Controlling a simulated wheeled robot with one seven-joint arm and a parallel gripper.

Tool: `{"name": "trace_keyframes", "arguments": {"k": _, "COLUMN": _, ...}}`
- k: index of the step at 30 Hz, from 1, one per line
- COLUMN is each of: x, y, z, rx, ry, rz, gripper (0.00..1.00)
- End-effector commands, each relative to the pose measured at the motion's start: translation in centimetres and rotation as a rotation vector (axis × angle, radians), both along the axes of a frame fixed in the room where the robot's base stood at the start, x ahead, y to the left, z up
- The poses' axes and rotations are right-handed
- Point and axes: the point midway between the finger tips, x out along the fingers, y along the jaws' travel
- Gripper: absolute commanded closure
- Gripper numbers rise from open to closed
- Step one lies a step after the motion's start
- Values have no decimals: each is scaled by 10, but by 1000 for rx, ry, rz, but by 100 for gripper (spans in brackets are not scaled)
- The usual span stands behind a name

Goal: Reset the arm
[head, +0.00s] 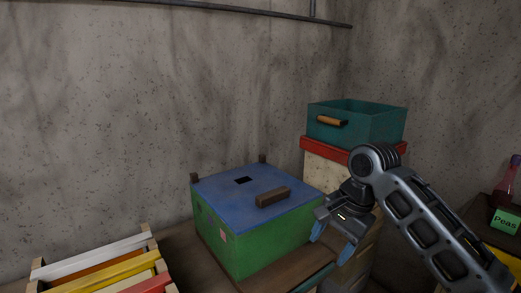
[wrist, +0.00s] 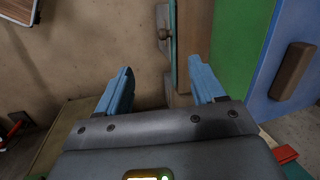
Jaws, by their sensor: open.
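My gripper (head: 333,238) hangs at the end of my arm at the right of the head view, its two blue fingers pointing down. It is open and empty; the spread fingers also show in the wrist view (wrist: 162,88). It is in front of and to the right of a green box with a blue lid (head: 235,185). The lid is shut and has a dark wooden handle (head: 273,197) and a small dark slot. In the wrist view the blue lid (wrist: 275,75) and its handle (wrist: 292,72) show at the right.
A teal drawer-like bin (head: 375,128) sits on a red-topped pale cabinet (head: 318,172) behind my gripper. A slatted rack with white, yellow and red bars (head: 100,270) is at lower left. A green Peas box (head: 506,221) stands at far right. Concrete walls close off the back.

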Motion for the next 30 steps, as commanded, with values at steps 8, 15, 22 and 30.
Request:
{"name": "trace_keyframes", "arguments": {"k": 8, "x": -23, "y": 66, "z": -47, "rx": 187, "ry": -143, "rz": 86, "gripper": 32}}
{"name": "trace_keyframes", "arguments": {"k": 15, "x": -57, "y": 118, "z": -84, "rx": 345, "ry": -342, "rz": 116, "gripper": 32}}
{"name": "trace_keyframes", "arguments": {"k": 22, "x": -100, "y": 139, "z": -111, "rx": 405, "ry": -531, "rz": 89, "gripper": 32}}
{"name": "trace_keyframes", "arguments": {"k": 30, "x": -165, "y": 130, "z": -136, "rx": 349, "ry": -733, "rz": 34, "gripper": 32}}
